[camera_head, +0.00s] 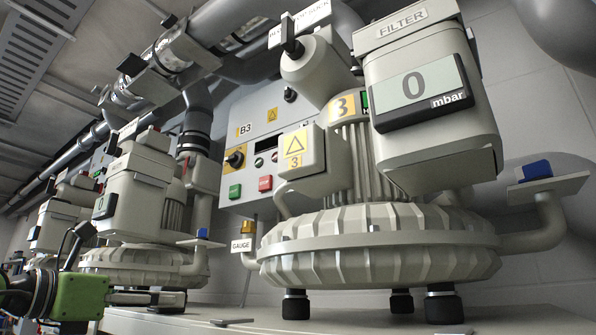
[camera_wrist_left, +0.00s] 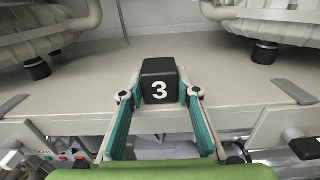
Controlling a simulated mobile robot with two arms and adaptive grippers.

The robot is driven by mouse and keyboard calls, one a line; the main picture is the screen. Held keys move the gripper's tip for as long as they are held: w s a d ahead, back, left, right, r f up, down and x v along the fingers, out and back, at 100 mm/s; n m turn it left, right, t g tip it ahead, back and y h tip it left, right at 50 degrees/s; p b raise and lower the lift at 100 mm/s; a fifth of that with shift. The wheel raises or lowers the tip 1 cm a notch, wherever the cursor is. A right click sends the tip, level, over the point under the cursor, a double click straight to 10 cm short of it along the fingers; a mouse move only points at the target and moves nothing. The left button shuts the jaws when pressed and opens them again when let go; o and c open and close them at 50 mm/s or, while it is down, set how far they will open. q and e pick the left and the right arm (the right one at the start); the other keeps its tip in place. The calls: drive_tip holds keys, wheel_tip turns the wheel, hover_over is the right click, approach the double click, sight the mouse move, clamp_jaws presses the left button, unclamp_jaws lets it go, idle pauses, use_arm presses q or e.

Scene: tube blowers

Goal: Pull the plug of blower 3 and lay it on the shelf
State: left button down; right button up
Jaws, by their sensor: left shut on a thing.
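Blower 3 (camera_head: 380,245) stands on dark feet on the shelf in the head view, with a "3" label on its motor. My left gripper (camera_head: 145,298) is at the lower left, at the shelf's front edge. It is shut on the black plug (camera_wrist_left: 160,80), whose white "3" faces the left wrist view. The plug also shows as a dark block in the head view (camera_head: 170,301). The plug is at the front of the shelf (camera_wrist_left: 215,78); I cannot tell whether it touches the surface. My right gripper is not in view.
Another blower (camera_head: 135,262) stands to the left. The control box B3 (camera_head: 262,150) has green and red buttons. A "GAUGE" tag (camera_head: 242,245) hangs between the blowers. Flat grey strips (camera_wrist_left: 295,91) lie near the shelf edge. Shelf surface behind the plug is clear.

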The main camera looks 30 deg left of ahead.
use_arm(q)
drive_tip(key=c, duration=1.5)
unclamp_jaws()
drive_tip(key=shift+o, duration=0.2)
drive_tip(key=shift+s+r, duration=0.1)
drive_tip(key=shift+s, duration=0.7)
drive_tip(key=s+a+b, duration=0.1)
drive_tip(key=s+b, duration=0.1)
drive_tip(key=s, duration=1.6)
drive_tip(key=shift+s+a, duration=0.2)
drive_tip(key=shift+a, duration=0.1)
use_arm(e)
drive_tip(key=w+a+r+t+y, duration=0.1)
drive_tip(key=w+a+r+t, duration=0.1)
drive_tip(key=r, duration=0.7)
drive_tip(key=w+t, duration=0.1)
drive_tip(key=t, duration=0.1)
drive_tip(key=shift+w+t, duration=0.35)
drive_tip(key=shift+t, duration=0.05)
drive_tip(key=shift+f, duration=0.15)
